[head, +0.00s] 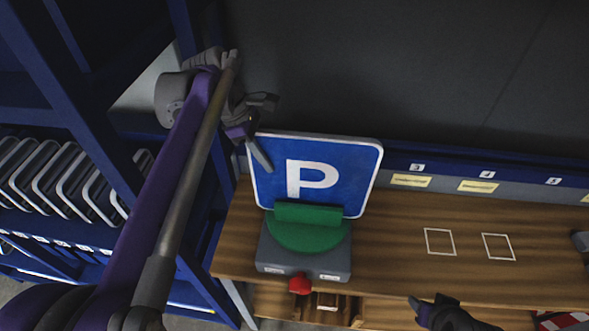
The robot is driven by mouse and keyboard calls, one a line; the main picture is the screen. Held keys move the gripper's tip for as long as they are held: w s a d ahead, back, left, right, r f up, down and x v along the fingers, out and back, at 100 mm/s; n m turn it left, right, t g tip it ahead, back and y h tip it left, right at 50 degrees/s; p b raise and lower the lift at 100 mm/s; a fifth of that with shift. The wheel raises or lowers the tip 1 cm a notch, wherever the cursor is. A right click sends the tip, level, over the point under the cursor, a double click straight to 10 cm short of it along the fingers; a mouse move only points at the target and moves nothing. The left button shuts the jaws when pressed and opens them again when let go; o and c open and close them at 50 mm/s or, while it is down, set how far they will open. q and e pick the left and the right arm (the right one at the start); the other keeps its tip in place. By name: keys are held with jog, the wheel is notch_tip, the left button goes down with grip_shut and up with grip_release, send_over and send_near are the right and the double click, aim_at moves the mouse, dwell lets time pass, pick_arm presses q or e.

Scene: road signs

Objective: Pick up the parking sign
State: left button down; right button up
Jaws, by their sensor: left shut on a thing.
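The parking sign (345,178) is a blue square panel with a white P and a white border. It stands upright, its lower edge behind a green holder (308,213) on a grey base (330,262) on the wooden table. My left gripper (258,150) is at the sign's upper left edge and is shut on it. One finger shows in front of the panel; the other is hidden. A dark part at the bottom edge looks like my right gripper (435,308); its jaws are not clear.
The wooden table (390,250) has two white outlined squares on its right, with clear room around them. A red knob (300,284) is at the base's front. A blue rack (60,215) with several grey-framed panels stands at left.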

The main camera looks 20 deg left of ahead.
aim_at(268, 131)
pick_arm(q)
jog(key=shift+r, duration=0.15)
jog(key=shift+r, duration=4.85)
